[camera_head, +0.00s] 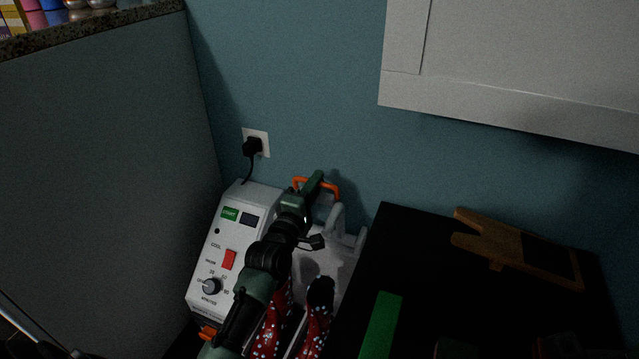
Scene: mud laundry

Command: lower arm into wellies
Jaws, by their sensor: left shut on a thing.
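A white boot dryer (232,250) stands against the wall, with a control panel, a red switch and a dial. An orange handle (300,182) shows at its top back. My left gripper (318,184) is shut on this handle, which shows on both sides of the fingers. Pale upright parts (338,218) of the dryer stand right of the gripper. Red wellies with white dots (317,325) stand at the front, at the picture's bottom. My left arm hides part of the dryer and wellies. I cannot see how far the dryer's arm is inside the wellies. My right gripper is not in view.
A black surface (420,255) to the right bears a wooden boot jack (480,240) and a green strip (381,325). A grey panel (100,170) under a speckled counter stands close on the left. A plug (253,146) is in the wall socket. A white cabinet (510,60) hangs above.

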